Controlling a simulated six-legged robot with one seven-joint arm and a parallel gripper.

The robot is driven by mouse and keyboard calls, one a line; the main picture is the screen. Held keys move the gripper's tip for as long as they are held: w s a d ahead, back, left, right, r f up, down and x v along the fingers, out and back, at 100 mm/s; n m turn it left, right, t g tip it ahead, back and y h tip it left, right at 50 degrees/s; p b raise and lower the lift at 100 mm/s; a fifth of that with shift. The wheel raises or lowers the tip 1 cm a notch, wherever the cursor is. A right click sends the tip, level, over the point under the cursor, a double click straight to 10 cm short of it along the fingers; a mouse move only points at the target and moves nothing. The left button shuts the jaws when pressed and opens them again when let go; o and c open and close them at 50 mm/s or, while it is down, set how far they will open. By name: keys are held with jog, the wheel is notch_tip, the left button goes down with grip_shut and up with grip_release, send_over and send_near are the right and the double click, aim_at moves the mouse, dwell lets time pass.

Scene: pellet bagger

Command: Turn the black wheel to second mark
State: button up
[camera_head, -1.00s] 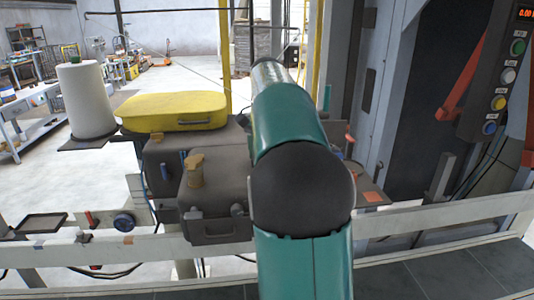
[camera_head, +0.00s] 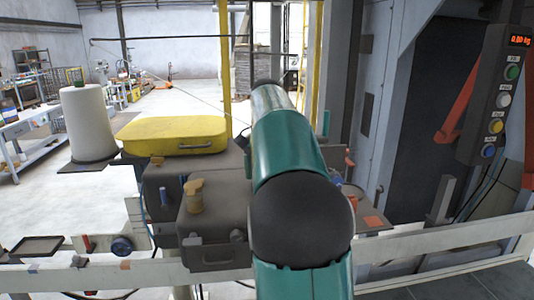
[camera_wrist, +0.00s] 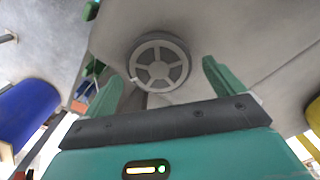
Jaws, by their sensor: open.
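A round spoked wheel (camera_wrist: 158,62), grey with a dark rim, sits on a pale grey surface in the upper middle of the wrist view. A small light and reddish spot shows at its lower left edge; I cannot read any marks around it. My gripper (camera_wrist: 162,72) is open, with its two green fingers apart on either side of the wheel in the picture. No contact with the wheel is visible. In the head view my own arm hides the gripper, and I cannot make out the wheel there.
The head view shows a yellow case (camera_head: 172,136) and dark boxes left of my arm, with a white roll (camera_head: 88,125) farther left. A button panel (camera_head: 498,95) hangs at right. A pale rail (camera_head: 430,240) crosses in front. A blue drum (camera_wrist: 28,110) shows in the wrist view.

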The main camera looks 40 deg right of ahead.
notch_tip(320, 180, up, 13)
dwell(0.4)
jog(key=shift+a+f, duration=0.1)
dwell(0.4)
jog(key=s+a+f+n+t, duration=0.1)
jog(key=s+a+f+n, duration=0.15)
jog(key=a, duration=0.45)
jog(key=s+a+f+n+t, duration=0.1)
jog(key=s+a+f+n, duration=0.15)
jog(key=a, duration=0.35)
jog(key=s+a+f+n+t, duration=0.1)
jog(key=a+f+n, duration=0.15)
jog(key=a, duration=0.45)
jog(key=s+a+f+n+t, duration=0.1)
jog(key=s+a+f+n, duration=0.2)
jog(key=s+a+f, duration=0.2)
jog(key=s+a+f+n+t, duration=0.1)
jog(key=s+a+f+n, duration=0.3)
jog(key=f, duration=0.7)
jog(key=s+a, duration=0.2)
jog(key=shift+a+t, duration=0.3)
jog(key=shift+a, duration=0.05)
